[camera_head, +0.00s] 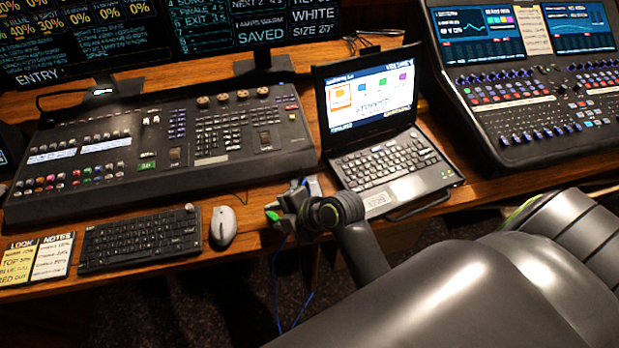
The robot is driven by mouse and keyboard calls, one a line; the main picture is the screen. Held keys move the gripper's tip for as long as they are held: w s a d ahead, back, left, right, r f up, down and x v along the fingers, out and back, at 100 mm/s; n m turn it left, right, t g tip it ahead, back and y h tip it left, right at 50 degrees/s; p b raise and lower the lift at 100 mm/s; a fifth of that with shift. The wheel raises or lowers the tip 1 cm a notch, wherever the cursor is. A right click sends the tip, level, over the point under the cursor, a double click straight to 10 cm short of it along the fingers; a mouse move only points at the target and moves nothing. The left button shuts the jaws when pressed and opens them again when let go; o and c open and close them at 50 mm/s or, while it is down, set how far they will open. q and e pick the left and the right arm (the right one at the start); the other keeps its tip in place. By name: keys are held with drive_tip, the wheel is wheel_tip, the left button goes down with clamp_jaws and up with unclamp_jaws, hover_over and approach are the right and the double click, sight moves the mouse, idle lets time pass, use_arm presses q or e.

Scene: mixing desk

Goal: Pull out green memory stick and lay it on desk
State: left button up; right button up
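My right gripper (291,203) is at the desk's front edge, between the white mouse and the laptop (385,165). It is small and dark here, and I cannot tell whether its fingers are open or shut. A small bright green piece (272,215) shows at the gripper's left side. It may be the green memory stick or a part of the gripper; I cannot tell which. No stick shows clearly in the laptop's left side, which is partly beside the gripper. The wooden desk (262,205) has bare wood around the mouse. My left gripper is not in view.
A lighting console (215,150) stands behind the keyboard (140,240) and mouse (223,226). Note cards (52,257) lie at the left. A mixing console (540,105) stands at the right. A blue cable (277,285) hangs below the front edge. My arm covers the lower right.

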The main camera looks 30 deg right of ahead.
drive_tip(key=v, duration=1.6)
drive_tip(key=shift+w, duration=0.25)
drive_tip(key=s+d+f+m+g+h, duration=0.2)
drive_tip(key=s+d+f+m+h, duration=0.3)
drive_tip(key=m, duration=0.6)
drive_tip(key=s+d+f+m+g+h, duration=0.25)
drive_tip(key=s+d+f+m, duration=0.35)
drive_tip(key=m, duration=0.5)
wheel_tip(320, 180, down, 23)
drive_tip(key=g, duration=0.1)
drive_tip(key=s+a+f+g+y, duration=0.1)
drive_tip(key=s+f, duration=1.5)
drive_tip(key=shift+a+f+n, duration=0.3)
drive_tip(key=shift+f, duration=0.1)
